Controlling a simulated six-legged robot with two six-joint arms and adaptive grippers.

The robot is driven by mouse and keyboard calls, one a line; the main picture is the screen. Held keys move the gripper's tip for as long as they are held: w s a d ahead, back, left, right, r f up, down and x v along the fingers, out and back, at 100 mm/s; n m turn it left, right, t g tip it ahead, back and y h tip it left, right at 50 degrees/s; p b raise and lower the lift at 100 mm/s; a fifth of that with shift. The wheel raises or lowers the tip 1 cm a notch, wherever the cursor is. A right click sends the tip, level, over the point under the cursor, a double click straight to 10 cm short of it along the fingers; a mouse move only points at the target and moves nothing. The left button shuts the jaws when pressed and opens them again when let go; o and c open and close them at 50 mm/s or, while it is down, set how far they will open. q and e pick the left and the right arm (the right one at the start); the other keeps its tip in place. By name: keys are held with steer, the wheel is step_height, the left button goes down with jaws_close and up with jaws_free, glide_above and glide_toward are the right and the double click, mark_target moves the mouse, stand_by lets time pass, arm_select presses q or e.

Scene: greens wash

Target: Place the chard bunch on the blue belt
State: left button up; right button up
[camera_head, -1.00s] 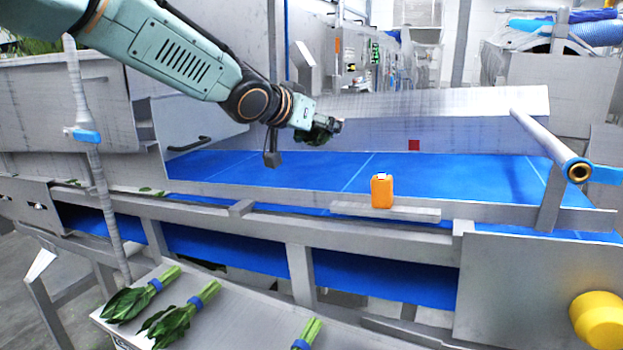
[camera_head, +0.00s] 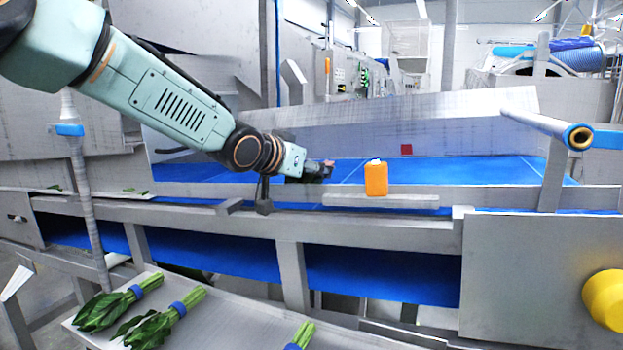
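The blue belt (camera_head: 460,170) runs across the middle behind a metal rail. My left arm comes in from the upper left, and its gripper (camera_head: 324,172) is low over or just above the belt's near part. The gripper is small and dark, with a dark green patch beside it. I cannot tell if its fingers are open or shut, or if it holds leaves. Two green bunches with blue bands, a left one (camera_head: 108,308) and one beside it (camera_head: 160,325), lie on a metal tray (camera_head: 232,322) at the bottom left. A third bunch (camera_head: 302,336) is cut off by the bottom edge. My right gripper is not in view.
An orange container (camera_head: 376,178) stands on a ledge (camera_head: 380,200) at the belt's near side, right of my gripper. A metal roller bar (camera_head: 545,126) juts over the belt at right. A yellow knob (camera_head: 605,299) sits on the right panel. The belt's right part is clear.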

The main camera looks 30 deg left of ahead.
arm_select(q)
steer(key=shift+w, duration=0.1)
steer(key=shift+s+d+f, duration=0.1)
steer(key=shift+s, duration=0.15)
steer(key=shift+w+f+b, duration=0.1)
steer(key=shift+f+b, duration=0.15)
steer(key=shift+b, duration=0.05)
steer(key=shift+f, duration=0.15)
